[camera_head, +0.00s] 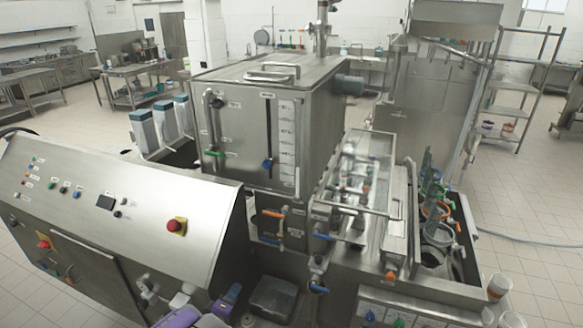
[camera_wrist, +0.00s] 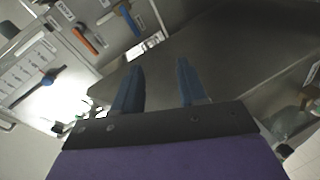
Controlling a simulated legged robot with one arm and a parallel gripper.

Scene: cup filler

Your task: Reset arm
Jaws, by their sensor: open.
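My gripper (camera_wrist: 158,68) shows in the wrist view with its two blue fingers apart. Nothing is between them, and they point at a plain dark metal surface (camera_wrist: 220,50). I cannot tell how far off that surface is. Purple parts of my arm show at the bottom edge of the head view, left of centre, in front of the filling machine (camera_head: 325,120). The fingers cannot be made out clearly there. The wrist view is tilted, with an orange lever (camera_wrist: 86,40) and a blue lever (camera_wrist: 131,20) at upper left, clear of the fingers.
A sloped control panel (camera_head: 130,195) with buttons stands at left. The machine's orange lever (camera_head: 272,214) and blue lever (camera_head: 323,237) stick out at the middle. A conveyor section (camera_head: 365,165) lies at right. Cups (camera_head: 499,287) stand at lower right. Tiled floor (camera_head: 530,200) is open beyond the machine.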

